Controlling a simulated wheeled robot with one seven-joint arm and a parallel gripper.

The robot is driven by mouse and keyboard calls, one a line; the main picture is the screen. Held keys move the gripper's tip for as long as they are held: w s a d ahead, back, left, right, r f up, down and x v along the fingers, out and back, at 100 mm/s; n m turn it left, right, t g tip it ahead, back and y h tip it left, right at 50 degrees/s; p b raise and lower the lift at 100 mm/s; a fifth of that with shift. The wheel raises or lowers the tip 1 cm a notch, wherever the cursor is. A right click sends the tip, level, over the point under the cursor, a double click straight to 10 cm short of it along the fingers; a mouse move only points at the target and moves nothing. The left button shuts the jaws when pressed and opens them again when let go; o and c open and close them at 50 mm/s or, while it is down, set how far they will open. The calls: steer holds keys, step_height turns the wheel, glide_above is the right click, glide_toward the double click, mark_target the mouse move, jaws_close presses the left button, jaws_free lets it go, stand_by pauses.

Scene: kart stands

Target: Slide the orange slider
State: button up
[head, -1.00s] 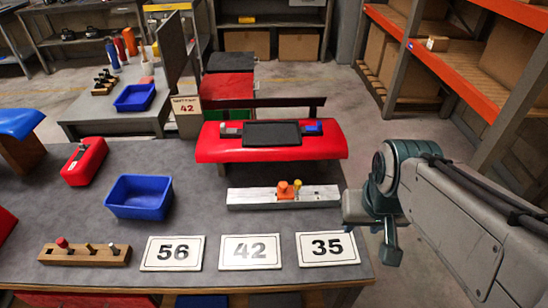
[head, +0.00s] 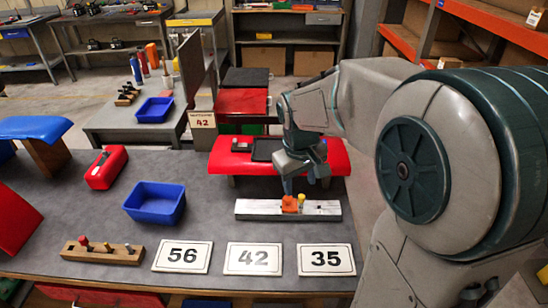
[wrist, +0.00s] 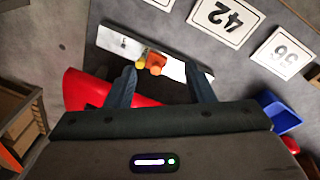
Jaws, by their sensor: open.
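The orange slider (head: 289,204) sits near the middle of a grey-white rail block (head: 322,210) on the table. A yellow knob (head: 301,199) stands right beside it. In the wrist view the orange slider (wrist: 155,62) and the yellow knob (wrist: 140,63) show between the fingers, on the rail (wrist: 115,42). My gripper (wrist: 162,82) is open and empty, with its fingers pointing toward the rail. In the head view my gripper (head: 290,182) hangs over the back side of the rail, close to the orange slider. Whether a finger touches it cannot be told.
A red stand (head: 230,160) is just behind the rail, partly hidden by my arm. Number cards 56 (head: 182,257), 42 (head: 253,258) and 35 (head: 326,260) lie in front. A blue bin (head: 155,201) and a wooden peg block (head: 103,251) are to the left.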

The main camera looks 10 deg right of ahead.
steer(key=w+f+n+g+y+p, duration=0.1)
steer(key=w+f+n+p, duration=0.25)
steer(key=w, duration=0.85)
steer(key=shift+m, duration=0.25)
steer(key=f+p, duration=0.1)
steer(key=f, duration=1.3)
steer(key=shift+d+f+p, duration=0.15)
steer(key=shift+d+p, duration=0.05)
steer(key=shift+p, duration=0.1)
jaws_close()
steer(key=b, duration=0.4)
glide_above(246, 206)
steer(key=d, duration=0.1)
steer(key=shift+s, duration=0.1)
steer(key=shift+a, duration=0.5)
